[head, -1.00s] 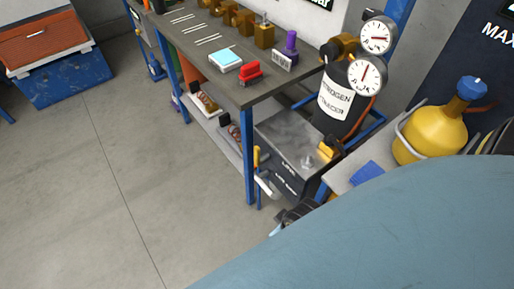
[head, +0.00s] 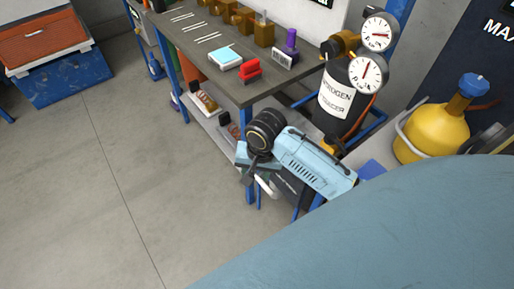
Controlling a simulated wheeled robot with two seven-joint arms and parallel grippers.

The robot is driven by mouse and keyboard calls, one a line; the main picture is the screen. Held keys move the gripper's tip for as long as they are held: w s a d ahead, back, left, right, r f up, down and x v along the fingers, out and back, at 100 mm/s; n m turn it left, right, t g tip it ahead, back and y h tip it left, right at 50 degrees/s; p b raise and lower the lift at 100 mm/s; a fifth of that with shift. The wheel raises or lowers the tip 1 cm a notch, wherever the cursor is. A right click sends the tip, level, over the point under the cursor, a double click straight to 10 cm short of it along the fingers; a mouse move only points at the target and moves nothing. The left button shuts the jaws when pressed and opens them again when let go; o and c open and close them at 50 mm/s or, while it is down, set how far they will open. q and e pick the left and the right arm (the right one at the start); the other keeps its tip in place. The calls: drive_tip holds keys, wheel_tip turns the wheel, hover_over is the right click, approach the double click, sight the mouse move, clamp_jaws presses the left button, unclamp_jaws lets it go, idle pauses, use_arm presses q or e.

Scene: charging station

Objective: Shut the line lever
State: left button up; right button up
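A pale, rounded handle (head: 265,186) shows low beside the bench's front leg. I cannot tell for certain whether it is the line lever. My light blue arm with a black ringed joint, apparently the right one, hangs in front of the dark box under the bench end. Its gripper end (head: 252,169) is close to the pale handle. The fingers are too small and covered to tell whether they are open or touching it. My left gripper is not in view.
The grey bench (head: 245,92) carries brass fittings, a red block (head: 250,68) and a light blue pad. A nitrogen cylinder (head: 335,98) with two gauges (head: 367,74) stands behind the arm. A yellow tank (head: 438,133) stands right.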

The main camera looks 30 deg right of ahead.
drive_tip(key=w+d+r+m, duration=0.1)
drive_tip(key=w+d+m, duration=0.1)
drive_tip(key=w+m, duration=0.1)
drive_tip(key=w+d+r+m+g, duration=0.1)
drive_tip(key=w+d+r+m, duration=0.1)
drive_tip(key=w+d+m, duration=0.1)
drive_tip(key=w+d+r+m, duration=0.1)
drive_tip(key=w+d+m, duration=0.1)
drive_tip(key=w+m, duration=0.1)
drive_tip(key=shift+w+d+r+h, duration=0.15)
drive_tip(key=shift+w+r+h, duration=0.25)
drive_tip(key=shift+w, duration=0.3)
wheel_tip(320, 180, down, 9)
drive_tip(key=b, duration=0.3)
drive_tip(key=shift+f, duration=0.2)
wheel_tip(320, 180, down, 3)
drive_tip(key=shift+f+b, duration=0.1)
drive_tip(key=shift+b, duration=0.3)
drive_tip(key=shift+f, duration=0.15)
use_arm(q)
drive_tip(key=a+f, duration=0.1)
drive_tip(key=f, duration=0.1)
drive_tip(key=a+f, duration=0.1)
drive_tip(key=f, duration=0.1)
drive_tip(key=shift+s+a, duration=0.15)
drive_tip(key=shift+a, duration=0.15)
use_arm(e)
drive_tip(key=shift+c, duration=0.3)
